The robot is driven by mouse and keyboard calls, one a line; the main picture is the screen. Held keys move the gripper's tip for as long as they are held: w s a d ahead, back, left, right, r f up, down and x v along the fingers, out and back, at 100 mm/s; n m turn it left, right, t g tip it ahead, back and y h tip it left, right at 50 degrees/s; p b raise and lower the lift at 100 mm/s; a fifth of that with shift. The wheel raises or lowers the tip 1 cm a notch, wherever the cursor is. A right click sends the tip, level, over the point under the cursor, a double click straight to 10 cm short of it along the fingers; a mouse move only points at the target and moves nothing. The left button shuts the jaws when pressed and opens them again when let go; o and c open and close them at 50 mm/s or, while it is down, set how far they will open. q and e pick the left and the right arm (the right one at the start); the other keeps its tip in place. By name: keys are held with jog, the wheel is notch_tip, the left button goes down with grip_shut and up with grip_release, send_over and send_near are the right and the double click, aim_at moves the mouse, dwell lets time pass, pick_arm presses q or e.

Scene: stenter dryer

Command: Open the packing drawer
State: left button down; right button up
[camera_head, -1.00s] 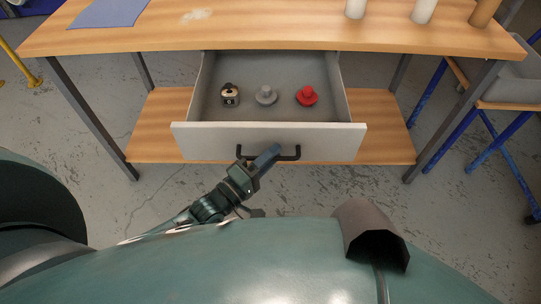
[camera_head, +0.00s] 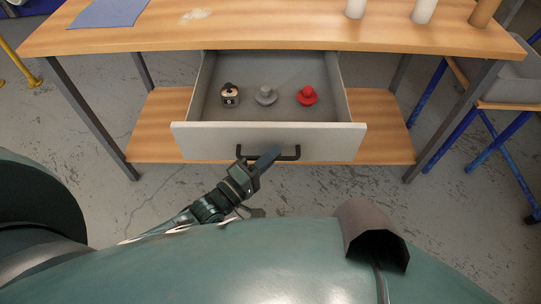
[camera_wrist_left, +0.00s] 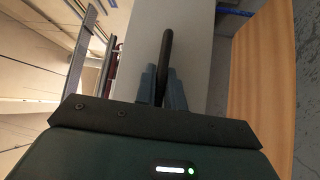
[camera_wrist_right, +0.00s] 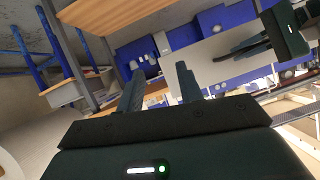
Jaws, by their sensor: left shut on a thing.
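The packing drawer (camera_head: 215,140) is pulled out from under the wooden table, and its inside shows from above. Its black bar handle (camera_head: 290,154) is on the light grey front. My left gripper (camera_head: 267,158) is at the handle's left half. In the left wrist view its fingers (camera_wrist_left: 162,88) are shut around the dark handle bar (camera_wrist_left: 166,50). My right gripper (camera_wrist_right: 160,85) shows in its own wrist view with its fingers apart and nothing between them. It is not seen in the head view.
In the drawer stand a black-and-tan item (camera_head: 230,95), a grey knobbed piece (camera_head: 266,95) and a red one (camera_head: 307,95). The tabletop (camera_head: 280,35) carries a blue sheet (camera_head: 108,12) and several cylinders at the right. A lower shelf (camera_head: 385,135) lies beneath. A grey bin (camera_head: 515,82) stands right.

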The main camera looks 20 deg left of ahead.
aim_at(270, 139)
pick_arm(q)
jog(key=w+b, duration=0.1)
jog(key=w+a, duration=0.1)
jog(key=w, duration=0.1)
jog(key=w+b, duration=0.1)
jog(key=w, duration=0.1)
jog(key=shift+w+a+f+b, duration=0.15)
jog(key=shift+w+a+b, duration=0.1)
jog(key=shift+a+b, duration=0.1)
jog(key=shift+w+a, duration=0.1)
jog(key=shift+w, duration=0.25)
jog(key=c, duration=1.5)
grip_release()
pick_arm(e)
jog(key=shift+s+d+r+t, duration=0.1)
jog(key=shift+d+r+t, duration=0.25)
jog(key=shift+d+t, duration=0.2)
pick_arm(q)
jog(key=shift+s+a, duration=0.15)
jog(key=shift+s, duration=0.05)
jog(key=v, duration=1.2)
jog(key=shift+s+a, duration=0.15)
jog(key=shift+s, duration=0.1)
pick_arm(e)
jog(key=shift+a+f, duration=0.1)
jog(key=shift+f, duration=0.05)
